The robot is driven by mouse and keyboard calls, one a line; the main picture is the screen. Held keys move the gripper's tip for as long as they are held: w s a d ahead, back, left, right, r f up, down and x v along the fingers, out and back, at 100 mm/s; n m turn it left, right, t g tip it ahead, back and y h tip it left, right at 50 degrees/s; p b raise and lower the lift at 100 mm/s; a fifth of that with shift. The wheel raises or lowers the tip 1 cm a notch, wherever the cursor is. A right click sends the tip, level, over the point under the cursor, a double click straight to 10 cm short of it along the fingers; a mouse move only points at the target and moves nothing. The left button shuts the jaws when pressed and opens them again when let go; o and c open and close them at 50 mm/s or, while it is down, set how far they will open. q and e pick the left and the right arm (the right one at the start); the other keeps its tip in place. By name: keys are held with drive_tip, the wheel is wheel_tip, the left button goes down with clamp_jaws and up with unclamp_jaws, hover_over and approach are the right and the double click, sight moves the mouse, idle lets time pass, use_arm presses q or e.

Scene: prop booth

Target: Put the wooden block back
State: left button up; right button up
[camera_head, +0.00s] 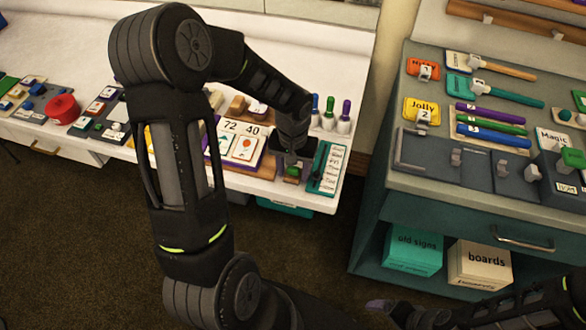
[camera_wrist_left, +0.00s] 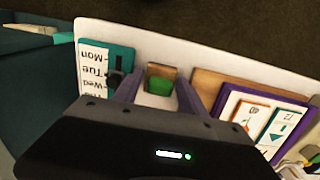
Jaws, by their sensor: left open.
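My left gripper (camera_head: 293,158) is open over the right end of the white table. In the left wrist view its two fingers (camera_wrist_left: 158,97) stand on either side of a small wooden block with a green part (camera_wrist_left: 160,84). That block also shows just below the gripper in the head view (camera_head: 292,171), partly covered. I cannot tell whether the fingers touch it. Other small wooden pieces (camera_head: 237,104) lie farther back on the table. My right gripper (camera_head: 382,304) is low at the bottom right, dark and partly seen.
Colored bottles (camera_head: 329,112) stand behind. The green-grey cabinet (camera_head: 390,195) is across a gap, with sign boxes (camera_head: 413,250) on its shelf.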

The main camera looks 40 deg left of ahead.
sight(293, 168)
use_arm(q)
drive_tip(key=shift+r, duration=0.1)
drive_tip(key=shift+r, duration=0.2)
drive_tip(key=shift+w+r, duration=0.1)
drive_tip(key=shift+r, duration=0.25)
wheel_tip(293, 168, up, 11)
drive_tip(key=b, duration=0.1)
idle(0.7)
